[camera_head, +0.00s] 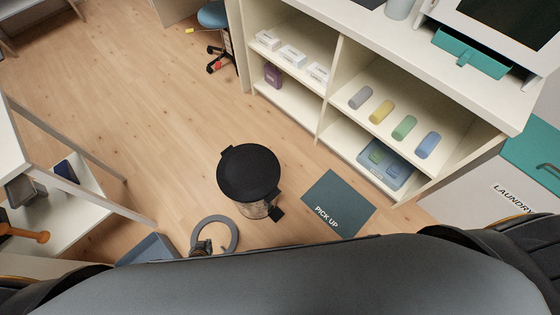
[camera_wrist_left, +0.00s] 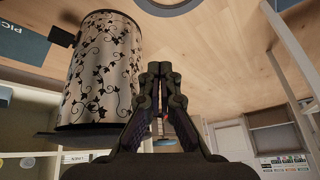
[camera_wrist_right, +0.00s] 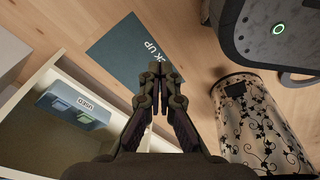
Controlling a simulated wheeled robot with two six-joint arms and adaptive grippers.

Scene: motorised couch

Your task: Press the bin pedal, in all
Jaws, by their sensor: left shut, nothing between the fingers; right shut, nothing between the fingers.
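The bin (camera_head: 251,172) stands on the wooden floor with a round black lid that looks shut. Its body is metallic with a dark leaf pattern, as the left wrist view (camera_wrist_left: 103,75) and right wrist view (camera_wrist_right: 262,130) show. The black pedal (camera_head: 277,213) sticks out low at the bin's near side; it also shows in the left wrist view (camera_wrist_left: 62,37). My left gripper (camera_wrist_left: 159,68) is shut and empty, beside the bin and apart from it. My right gripper (camera_wrist_right: 156,72) is shut and empty, on the pedal's other side, with the mat behind its fingertips.
A dark PICK UP mat (camera_head: 338,203) lies right of the bin. A grey ring (camera_head: 232,232) is on the floor left of the pedal. A cream shelf unit (camera_head: 325,95) with several small items stands behind on the right. A white table (camera_head: 12,150) is at the left. Open floor lies behind the bin.

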